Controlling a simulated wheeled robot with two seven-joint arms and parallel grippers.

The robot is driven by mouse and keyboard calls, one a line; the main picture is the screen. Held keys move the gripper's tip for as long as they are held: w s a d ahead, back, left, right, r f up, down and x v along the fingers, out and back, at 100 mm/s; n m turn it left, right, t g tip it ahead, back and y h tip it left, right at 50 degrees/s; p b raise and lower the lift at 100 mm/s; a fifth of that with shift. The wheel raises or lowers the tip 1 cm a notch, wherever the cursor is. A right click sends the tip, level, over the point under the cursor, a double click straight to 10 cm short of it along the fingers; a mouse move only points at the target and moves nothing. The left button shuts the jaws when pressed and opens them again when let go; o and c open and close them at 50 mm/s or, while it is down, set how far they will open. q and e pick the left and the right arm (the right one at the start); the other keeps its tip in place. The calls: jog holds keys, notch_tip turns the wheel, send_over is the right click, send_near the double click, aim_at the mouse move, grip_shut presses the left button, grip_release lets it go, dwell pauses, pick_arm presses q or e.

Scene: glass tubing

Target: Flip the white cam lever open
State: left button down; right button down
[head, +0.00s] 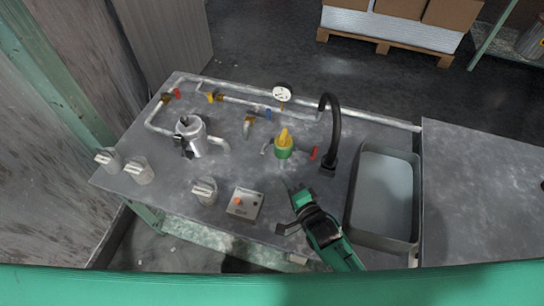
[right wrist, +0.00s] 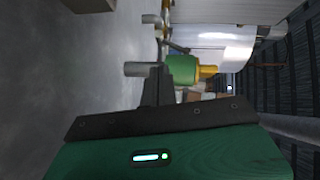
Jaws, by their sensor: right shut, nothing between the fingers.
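A green body with a yellow top (head: 284,143) stands on the grey bench (head: 165,205) in the middle of the head view. A small pale curved piece (head: 265,147) sits at its left side; I cannot tell if it is the white cam lever. My right gripper (head: 290,188) is in front of the green body, apart from it, shut and empty. In the right wrist view the dark fingers (right wrist: 157,82) overlap the green body (right wrist: 183,69), and a pale grey stub (right wrist: 141,69) shows beyond them. My left gripper is not in view.
A black curved spout (head: 334,125) rises right of the green body, beside the grey sink (head: 356,200). A metal canister (head: 192,135) stands left. A control box (head: 243,203) and a pale knob (head: 204,191) are near the front. Pipes with a gauge (head: 282,93) run behind.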

jog(key=shift+w, duration=0.1)
send_near(267, 146)
jog(key=w+f, duration=0.1)
jog(key=w+a+f, duration=0.1)
jog(key=w, duration=0.1)
jog(key=w+a+f, duration=0.1)
jog(key=shift+w+a+f, duration=0.25)
jog(key=shift+w+f, duration=0.1)
jog(key=shift+w, duration=0.05)
jog(key=shift+w+a, duration=0.15)
jog(key=shift+w, duration=0.2)
jog(key=shift+f, duration=0.1)
